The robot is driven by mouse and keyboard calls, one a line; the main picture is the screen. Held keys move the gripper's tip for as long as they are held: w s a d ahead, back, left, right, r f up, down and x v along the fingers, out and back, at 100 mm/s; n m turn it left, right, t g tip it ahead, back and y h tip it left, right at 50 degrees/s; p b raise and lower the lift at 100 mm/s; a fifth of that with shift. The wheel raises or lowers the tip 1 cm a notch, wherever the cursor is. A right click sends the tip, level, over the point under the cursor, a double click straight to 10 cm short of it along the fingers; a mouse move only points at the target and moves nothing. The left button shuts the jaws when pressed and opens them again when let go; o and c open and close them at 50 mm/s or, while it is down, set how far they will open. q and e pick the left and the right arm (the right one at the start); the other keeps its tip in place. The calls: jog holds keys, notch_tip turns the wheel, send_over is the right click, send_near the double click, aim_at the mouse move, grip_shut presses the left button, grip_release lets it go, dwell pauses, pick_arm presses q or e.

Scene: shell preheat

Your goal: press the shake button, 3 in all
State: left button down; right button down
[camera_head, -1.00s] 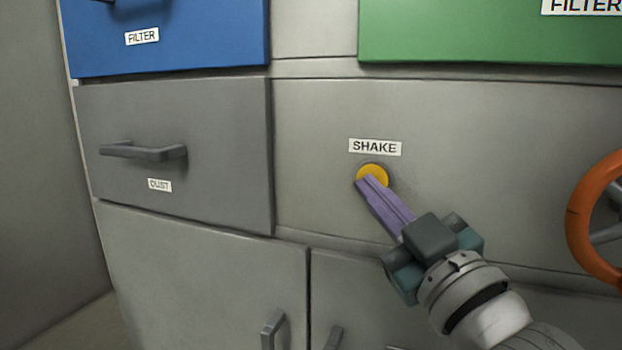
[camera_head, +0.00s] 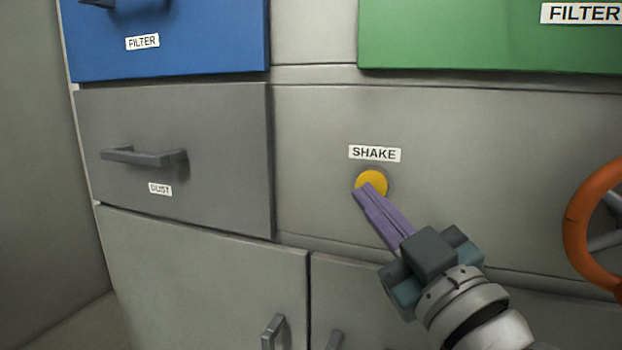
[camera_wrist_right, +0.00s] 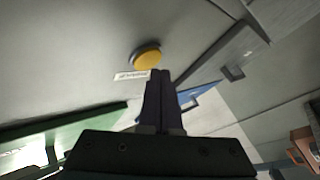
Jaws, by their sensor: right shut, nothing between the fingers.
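The shake button (camera_head: 372,181) is a round yellow-orange disc on the grey panel, under a white label (camera_head: 374,154) reading SHAKE. My right gripper (camera_head: 364,191) has its purple fingers closed together and empty, with the tips over the lower left part of the button in the head view. In the right wrist view the button (camera_wrist_right: 146,55) shows just beyond and left of the fingertips (camera_wrist_right: 160,72); the tips look apart from it. My left gripper is in neither view.
A grey DUST drawer (camera_head: 220,150) with a bar handle is left of the button. A blue FILTER front (camera_head: 210,40) and a green one (camera_head: 460,40) are above. An orange wheel (camera_head: 577,225) stands at right. Panel around the button is clear.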

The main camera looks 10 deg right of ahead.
jog(key=shift+s, duration=0.1)
jog(key=shift+s+a+p, duration=0.55)
jog(key=shift+s+a, duration=0.2)
jog(key=shift+s, duration=0.3)
jog(key=shift+s+a+p, duration=0.55)
jog(key=shift+s+a, duration=0.15)
jog(key=shift+s, duration=0.35)
